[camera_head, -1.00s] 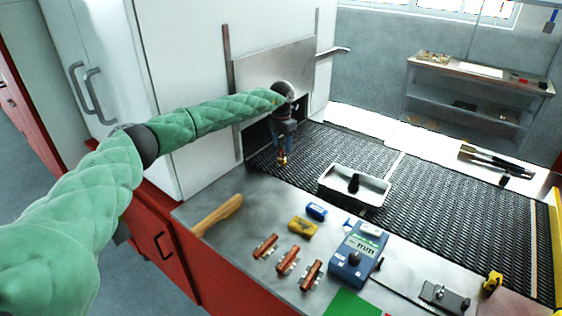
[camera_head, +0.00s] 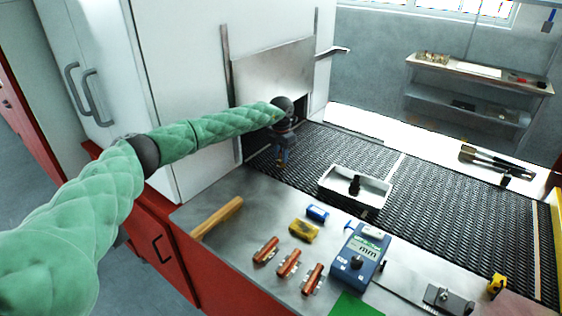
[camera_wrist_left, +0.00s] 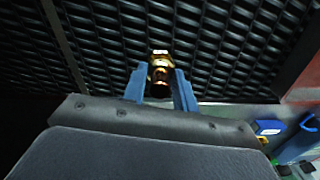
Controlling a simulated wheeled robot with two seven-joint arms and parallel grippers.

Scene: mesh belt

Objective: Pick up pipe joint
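The brass pipe joint (camera_wrist_left: 160,74) stands on the dark mesh belt (camera_head: 450,200), near the furnace opening. In the wrist view it is between the two blue fingers of my left gripper (camera_wrist_left: 161,80), with a narrow gap seeming to show on each side. In the head view my left gripper (camera_head: 281,161) points down at the belt, and its fingers mostly hide the joint. The left gripper looks open around the joint. My right gripper is in neither view.
A white tray (camera_head: 326,190) holding a dark part stands on the belt right of the gripper. The white furnace wall (camera_head: 185,90) is close on the left. A wooden handle (camera_head: 217,218), copper-coloured parts (camera_head: 289,263) and a blue meter (camera_head: 355,256) lie on the front bench.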

